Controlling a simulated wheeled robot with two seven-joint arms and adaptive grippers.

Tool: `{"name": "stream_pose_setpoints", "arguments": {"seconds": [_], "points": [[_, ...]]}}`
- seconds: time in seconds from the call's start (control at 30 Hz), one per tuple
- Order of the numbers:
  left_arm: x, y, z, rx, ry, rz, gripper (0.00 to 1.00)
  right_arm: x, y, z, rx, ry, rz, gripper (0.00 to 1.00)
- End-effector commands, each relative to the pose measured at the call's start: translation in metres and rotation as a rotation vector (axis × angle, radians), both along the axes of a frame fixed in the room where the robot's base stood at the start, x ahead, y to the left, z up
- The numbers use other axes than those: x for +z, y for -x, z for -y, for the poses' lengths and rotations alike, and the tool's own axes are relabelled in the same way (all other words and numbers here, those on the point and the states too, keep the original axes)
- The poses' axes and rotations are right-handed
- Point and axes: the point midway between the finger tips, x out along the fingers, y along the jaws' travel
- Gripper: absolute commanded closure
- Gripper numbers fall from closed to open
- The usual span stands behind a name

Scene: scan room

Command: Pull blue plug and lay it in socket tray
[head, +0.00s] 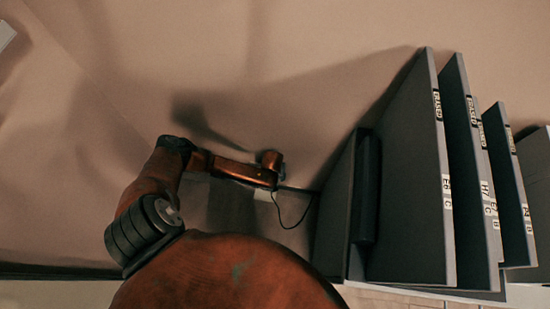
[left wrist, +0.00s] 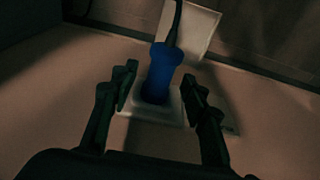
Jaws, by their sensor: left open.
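The blue plug (left wrist: 160,72) sits upright on a pale square plate (left wrist: 139,110) in the left wrist view, and a dark cable runs from its far end. My left gripper (left wrist: 160,78) is open, with one finger on each side of the plug. I see a gap at the left finger; at the right I cannot tell if it touches. A pale square piece (left wrist: 203,32), possibly the socket tray, lies just beyond the plug. In the head view my left arm hides the plug. My right gripper is in neither view.
A dark cable (head: 289,227) loops beside my left arm in the head view. Several tall grey labelled panels (head: 410,170) stand to the right, with a dark upright piece (head: 366,190) nearer the arm. The pinkish wall (head: 200,50) beyond is bare.

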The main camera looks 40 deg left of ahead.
Motion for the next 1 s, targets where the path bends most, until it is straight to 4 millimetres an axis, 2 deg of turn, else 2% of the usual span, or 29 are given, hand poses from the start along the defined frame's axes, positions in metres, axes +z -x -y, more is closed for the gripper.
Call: {"name": "stream_pose_setpoints", "arguments": {"seconds": [0.2, 0.8, 1.0], "points": [[0.0003, -0.0002, -0.0002, 0.000, 0.000, 0.000, 0.59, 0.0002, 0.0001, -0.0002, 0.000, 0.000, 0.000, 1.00], [0.0001, 0.0003, -0.0003, 0.000, -0.001, -0.001, 1.00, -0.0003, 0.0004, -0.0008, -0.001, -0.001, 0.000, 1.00], [0.0005, 0.0017, 0.0006, 0.000, 0.000, -0.001, 1.00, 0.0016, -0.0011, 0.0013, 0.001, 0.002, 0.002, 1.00]]}}
